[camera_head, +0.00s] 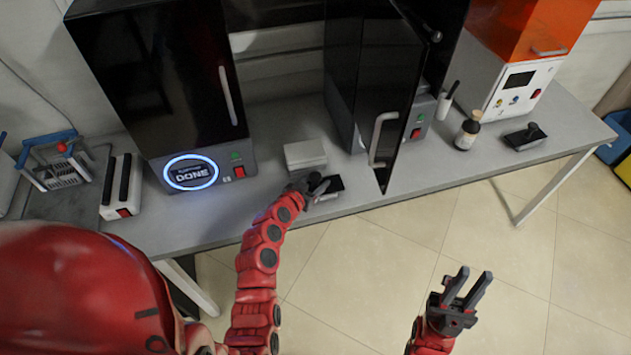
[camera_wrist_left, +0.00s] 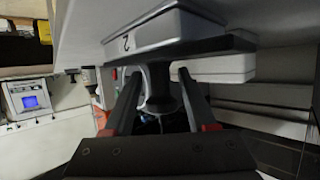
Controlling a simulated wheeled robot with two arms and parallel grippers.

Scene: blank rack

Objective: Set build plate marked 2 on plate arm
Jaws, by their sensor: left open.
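The build plate marked 2 (camera_wrist_left: 165,30) is a grey block with a dark flange and a dark stem-like handle; its "2" shows in the left wrist view. In the head view a dark plate (camera_head: 332,184) lies near the bench's front edge, partly hidden by my left gripper (camera_head: 318,187). In the left wrist view my left gripper (camera_wrist_left: 158,85) is open, its fingers on either side of the handle; contact cannot be told. My right gripper (camera_head: 474,273) is open and empty over the floor. I cannot make out the plate arm.
A white box (camera_head: 305,154) stands just behind the plate. A dark cabinet with an open door (camera_head: 392,90) is to its right, and a dark machine reading DONE (camera_head: 192,172) to its left. A bottle (camera_head: 467,131) and another dark plate (camera_head: 525,138) stand at the right.

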